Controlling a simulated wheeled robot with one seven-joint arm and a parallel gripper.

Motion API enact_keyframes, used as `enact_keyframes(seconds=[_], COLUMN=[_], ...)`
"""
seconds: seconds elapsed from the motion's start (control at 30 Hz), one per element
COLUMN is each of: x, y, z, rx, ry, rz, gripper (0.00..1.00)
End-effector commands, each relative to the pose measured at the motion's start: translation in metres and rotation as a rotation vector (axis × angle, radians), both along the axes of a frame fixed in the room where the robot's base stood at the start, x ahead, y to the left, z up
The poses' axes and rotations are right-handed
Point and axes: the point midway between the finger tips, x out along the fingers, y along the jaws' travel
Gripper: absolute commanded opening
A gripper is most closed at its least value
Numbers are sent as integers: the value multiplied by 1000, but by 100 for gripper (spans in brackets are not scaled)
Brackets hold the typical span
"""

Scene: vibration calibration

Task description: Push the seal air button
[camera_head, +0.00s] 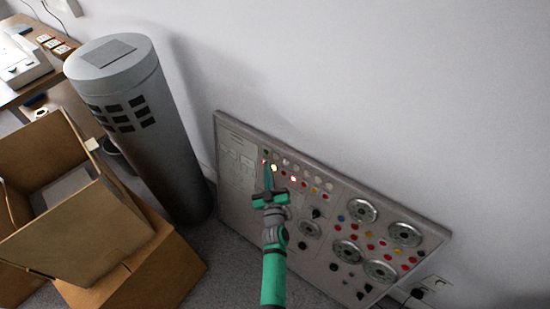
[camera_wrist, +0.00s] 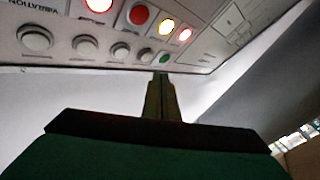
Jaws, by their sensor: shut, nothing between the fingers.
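A grey control panel (camera_head: 232,205) leans by the wall and carries rows of buttons; most labels are too small to read, so I cannot tell which is the seal air button. My gripper (camera_head: 267,168) is shut and empty, its fingertips over the top left of the button rows. In the wrist view the shut fingertips (camera_wrist: 160,76) point at the panel's edge, just by a green button (camera_wrist: 164,57). Near it are a lit red button (camera_wrist: 185,34), a lit yellow button (camera_wrist: 166,27) and a red button (camera_wrist: 140,14). I cannot tell whether the fingertips touch the panel.
Round metal dials (camera_head: 405,234) sit on the panel's right part. A grey cylinder (camera_head: 150,140) stands left of the panel. An open cardboard box (camera_head: 60,235) is at the lower left, and a wooden desk (camera_head: 60,60) is behind it. The wall above is clear.

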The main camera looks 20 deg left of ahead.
Motion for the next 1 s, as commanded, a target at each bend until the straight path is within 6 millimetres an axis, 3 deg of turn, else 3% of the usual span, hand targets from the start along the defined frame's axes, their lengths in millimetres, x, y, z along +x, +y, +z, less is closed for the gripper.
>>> enact_keyframes(seconds=[0.3, 1.0], x=[15, 15], y=[-5, -6], z=[-3, -3], rx=[1, 1], ry=[1, 0], rz=[1, 0], gripper=[0, 0])
